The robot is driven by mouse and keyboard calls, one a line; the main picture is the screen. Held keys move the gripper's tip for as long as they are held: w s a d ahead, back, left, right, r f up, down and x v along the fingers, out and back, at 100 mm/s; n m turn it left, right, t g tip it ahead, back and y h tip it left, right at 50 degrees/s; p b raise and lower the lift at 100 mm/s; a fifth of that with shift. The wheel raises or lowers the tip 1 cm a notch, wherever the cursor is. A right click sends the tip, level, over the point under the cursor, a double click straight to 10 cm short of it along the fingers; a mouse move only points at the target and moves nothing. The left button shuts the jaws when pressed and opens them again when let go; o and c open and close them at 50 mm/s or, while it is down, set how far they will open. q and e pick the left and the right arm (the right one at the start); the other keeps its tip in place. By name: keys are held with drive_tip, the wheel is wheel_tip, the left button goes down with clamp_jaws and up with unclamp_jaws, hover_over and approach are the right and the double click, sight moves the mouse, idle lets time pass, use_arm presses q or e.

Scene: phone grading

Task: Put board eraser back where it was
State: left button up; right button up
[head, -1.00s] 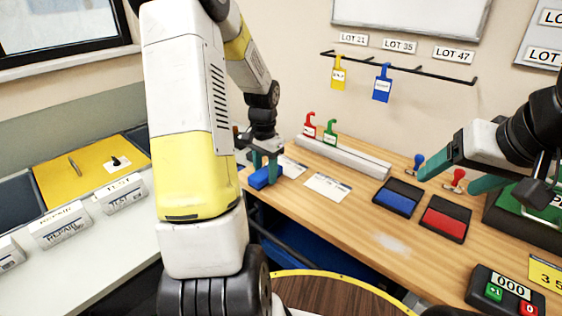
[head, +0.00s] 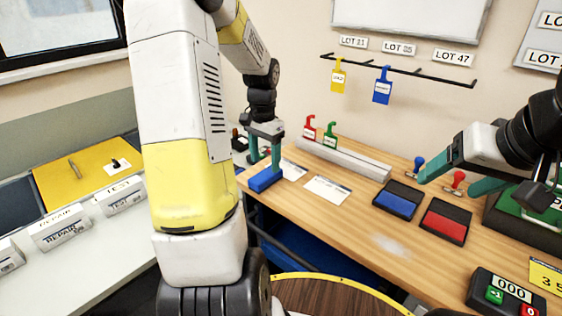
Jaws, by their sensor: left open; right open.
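The board eraser appears to be the blue block (head: 265,180) lying at the left end of the wooden table. My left gripper (head: 264,164) is just above it, fingers pointing down and open. One finger is close to the block's far edge; I cannot tell whether it touches. My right gripper (head: 447,180) is open and empty, above the back right of the table near the stamps. A pale smudge (head: 391,244) shows on the bare wood.
A long pale rail (head: 345,157) runs along the back of the wooden table (head: 330,215). Blue (head: 397,199) and red (head: 446,220) ink pads lie right of centre. A counter box (head: 506,291) sits at the front right. The table's middle front is clear.

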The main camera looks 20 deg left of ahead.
sight(266, 174)
use_arm(q)
drive_tip(key=s+d+r+n+t, duration=0.1)
drive_tip(key=s+d+r+t, duration=0.1)
drive_tip(key=s+d+r, duration=0.35)
drive_tip(key=s+d+r+n+t, duration=0.1)
drive_tip(key=s+d+r, duration=0.15)
drive_tip(key=r, duration=0.65)
drive_tip(key=s+d+r+n+t+h, duration=0.1)
drive_tip(key=s+d+n+t+h, duration=0.1)
drive_tip(key=s, duration=0.9)
drive_tip(key=d+t, duration=0.1)
drive_tip(key=d, duration=0.1)
drive_tip(key=shift+d+r, duration=0.2)
drive_tip(key=shift+d, duration=0.1)
